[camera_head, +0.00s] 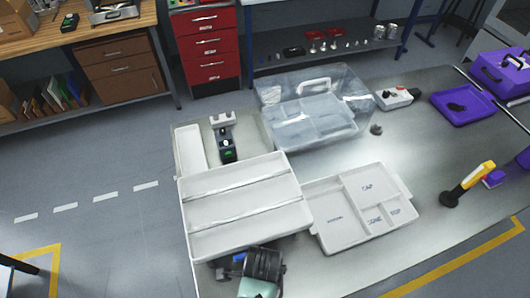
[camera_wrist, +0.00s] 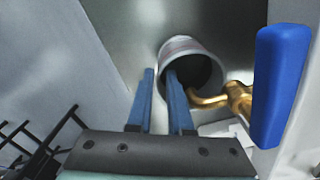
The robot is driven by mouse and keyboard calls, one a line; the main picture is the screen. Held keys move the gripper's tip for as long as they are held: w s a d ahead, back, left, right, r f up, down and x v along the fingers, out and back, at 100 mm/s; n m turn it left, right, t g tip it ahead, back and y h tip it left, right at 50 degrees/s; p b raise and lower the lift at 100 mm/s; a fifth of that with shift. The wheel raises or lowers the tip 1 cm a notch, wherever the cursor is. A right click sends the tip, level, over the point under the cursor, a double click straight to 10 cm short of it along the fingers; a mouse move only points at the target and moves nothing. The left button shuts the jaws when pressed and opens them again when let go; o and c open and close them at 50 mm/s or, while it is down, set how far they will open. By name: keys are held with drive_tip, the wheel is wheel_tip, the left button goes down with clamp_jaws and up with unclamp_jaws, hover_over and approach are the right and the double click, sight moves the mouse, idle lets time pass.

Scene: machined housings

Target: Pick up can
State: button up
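A grey-white can (camera_wrist: 180,45) with a faint reddish band lies in the wrist view, just beyond my fingertips, its dark open end facing the camera. My gripper (camera_wrist: 160,74) has two blue fingers with a gap between them. The right finger overlaps the can's opening; I cannot tell whether its tip is inside or only in front. In the head view my gripper (camera_head: 262,268) is at the bottom, beside the white three-slot tray (camera_head: 240,172), and this can cannot be made out.
In the wrist view a brass pipe (camera_wrist: 212,101) with a large blue handle (camera_wrist: 278,85) stands close on the right, and a dark rack (camera_wrist: 38,140) lower left. In the head view, a compartment tray (camera_head: 335,240), clear bin (camera_head: 350,85) and yellow-black tool (camera_head: 465,185) occupy the table.

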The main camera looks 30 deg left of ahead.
drive_tip(key=shift+f, duration=0.45)
clamp_jaws()
idle(1.1)
